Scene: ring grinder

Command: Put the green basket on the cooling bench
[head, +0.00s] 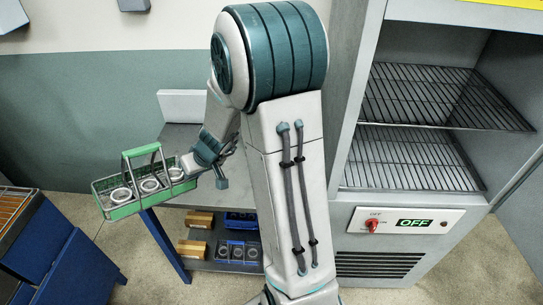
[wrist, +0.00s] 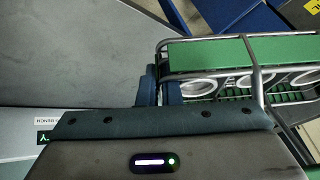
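The green basket (head: 122,211) is a wire basket with green panels and a green arched handle. It holds several pale metal rings and shows upright, out past the left end of the bench. My gripper (head: 194,167) is shut on the basket's right end. In the wrist view the blue fingers (wrist: 160,90) meet the near end of the basket (wrist: 209,54); the exact contact is partly hidden. The cooling bench (head: 178,137) has a grey top and blue legs. Its grey top (wrist: 75,45) fills the left of the wrist view, with a label (wrist: 48,120) partly reading "BENCH".
Blue bins (head: 238,250) and wooden blocks (head: 192,248) sit on the bench's lower shelf. A dark blue unit (head: 70,265) stands at lower left. The visible bench top looks mostly clear.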

